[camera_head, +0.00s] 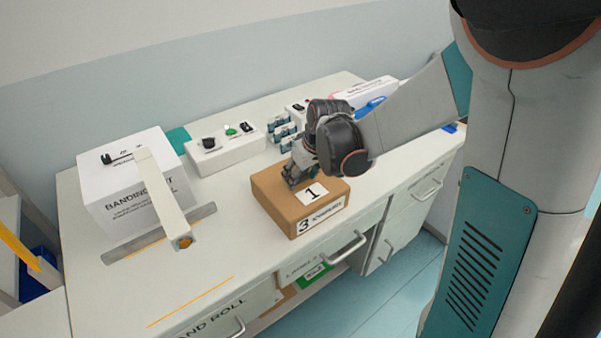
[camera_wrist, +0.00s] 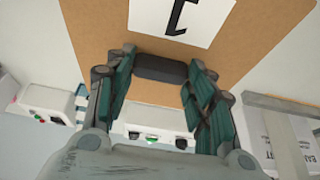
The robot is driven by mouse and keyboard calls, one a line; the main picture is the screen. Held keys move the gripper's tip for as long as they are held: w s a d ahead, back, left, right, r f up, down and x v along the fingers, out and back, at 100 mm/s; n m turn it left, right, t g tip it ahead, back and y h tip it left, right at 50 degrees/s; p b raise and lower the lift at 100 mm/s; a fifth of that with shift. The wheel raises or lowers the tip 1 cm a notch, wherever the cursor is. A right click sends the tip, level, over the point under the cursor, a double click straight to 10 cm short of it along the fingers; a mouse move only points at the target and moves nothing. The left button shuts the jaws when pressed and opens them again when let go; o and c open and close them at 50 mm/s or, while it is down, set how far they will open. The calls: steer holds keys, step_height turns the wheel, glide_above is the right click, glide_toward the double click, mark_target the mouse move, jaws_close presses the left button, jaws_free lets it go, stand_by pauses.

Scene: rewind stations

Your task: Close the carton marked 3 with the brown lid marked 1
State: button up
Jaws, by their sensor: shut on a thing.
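The brown carton marked 3 (camera_head: 318,218) stands on the counter near its front edge, its label facing front. The brown lid marked 1 (camera_head: 267,184) lies over its top, lined up with the walls; I cannot tell whether a thin gap is left. The lid also fills the upper part of the wrist view (camera_wrist: 92,22), with its white "1" card. My gripper (camera_head: 291,184) comes down from above onto the lid. In the wrist view its green fingers (camera_wrist: 160,80) are shut on the lid's dark handle block (camera_wrist: 160,66). The inside of the carton is hidden.
A white banding unit (camera_head: 125,190) with an arm stands at the left. A white control box (camera_head: 226,151) and small blue-white items (camera_head: 282,132) are behind the carton. A drawer below (camera_head: 318,272) is partly open. The counter's front left is clear.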

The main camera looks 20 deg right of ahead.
steer(key=shift+f, duration=0.15)
steer(key=o, duration=1.1)
steer(key=shift+o, duration=0.2)
steer(key=v, duration=1.2)
steer(key=shift+s, duration=0.2)
